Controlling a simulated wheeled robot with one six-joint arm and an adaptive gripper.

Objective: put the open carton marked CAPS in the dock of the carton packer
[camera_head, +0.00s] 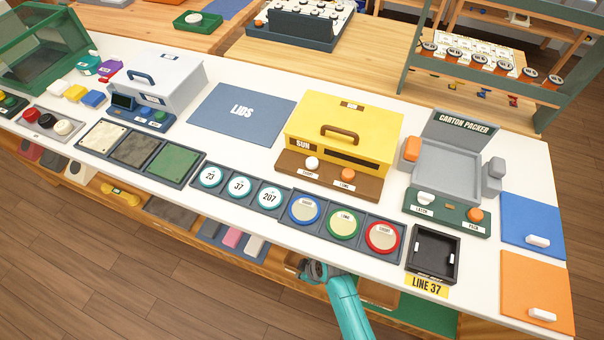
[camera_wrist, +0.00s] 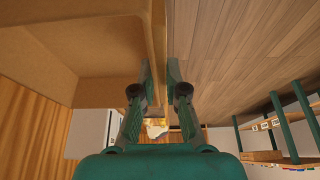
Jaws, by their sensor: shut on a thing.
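My gripper (camera_head: 314,270) is low at the counter's front edge in the head view, left of the black tray. In the wrist view my gripper (camera_wrist: 160,75) is shut on one wall of an open tan carton (camera_wrist: 85,45), whose hollow inside fills the upper left. No CAPS marking shows, so I cannot confirm its label. In the head view the carton is mostly hidden, and I cannot make it out clearly. The carton packer (camera_head: 461,127) stands at the counter's right, with an empty grey dock (camera_head: 445,168) and an orange block and grey parts at its sides.
The packer's green front panel (camera_head: 447,213) has a white and an orange knob. In front of it is a black tray (camera_head: 455,254) marked LINE 37. Left are round dials (camera_head: 344,224) and a yellow box (camera_head: 372,118). Blue (camera_head: 530,220) and orange panels (camera_head: 530,285) lie right.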

